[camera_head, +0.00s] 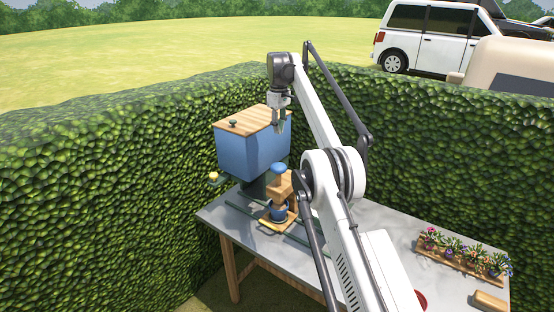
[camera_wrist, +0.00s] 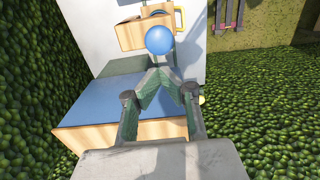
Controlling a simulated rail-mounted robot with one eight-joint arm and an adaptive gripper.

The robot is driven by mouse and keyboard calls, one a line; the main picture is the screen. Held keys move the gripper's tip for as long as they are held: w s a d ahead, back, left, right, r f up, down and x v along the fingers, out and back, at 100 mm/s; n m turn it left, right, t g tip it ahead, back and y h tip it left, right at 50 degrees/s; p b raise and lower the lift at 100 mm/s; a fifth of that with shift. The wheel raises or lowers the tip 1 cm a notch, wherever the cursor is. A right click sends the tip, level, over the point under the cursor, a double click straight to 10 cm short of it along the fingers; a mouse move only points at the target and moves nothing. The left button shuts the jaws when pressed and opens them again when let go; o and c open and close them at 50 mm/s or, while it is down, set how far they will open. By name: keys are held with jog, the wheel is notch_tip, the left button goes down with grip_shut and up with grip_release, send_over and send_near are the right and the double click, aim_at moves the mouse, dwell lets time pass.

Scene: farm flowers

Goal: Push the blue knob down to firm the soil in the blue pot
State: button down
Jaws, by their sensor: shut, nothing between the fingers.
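The blue knob (camera_head: 279,168) tops a wooden press on the table, in front of the blue hopper. It also shows as a round blue ball in the wrist view (camera_wrist: 159,40), just beyond my fingertips. The blue pot (camera_head: 278,213) stands under the press on a wooden base; the soil in it is hidden. In the wrist view only a blue sliver shows beside the wooden block. My gripper (camera_head: 279,124) hangs above and in front of the hopper, higher than the knob and apart from it. In the wrist view my gripper's fingertips (camera_wrist: 157,75) meet, with nothing between them.
The blue hopper (camera_head: 253,155) with a wooden lid (camera_head: 252,120) stands close behind the press. A grey table (camera_head: 375,213) carries a wooden tray of potted flowers (camera_head: 462,262) at the right. A red round thing (camera_head: 420,298) is partly hidden by my arm. Green hedges (camera_head: 100,190) enclose the table.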

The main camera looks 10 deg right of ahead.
jog(key=b, duration=0.5)
send_over(279, 165)
notch_tip(279, 165, down, 6)
jog(key=shift+f+p, duration=0.55)
jog(key=shift+f, duration=3.4)
jog(key=shift+f, duration=0.1)
notch_tip(279, 165, down, 5)
jog(key=b, duration=0.3)
jog(key=shift+b, duration=0.4)
notch_tip(279, 165, up, 14)
jog(key=p, duration=0.2)
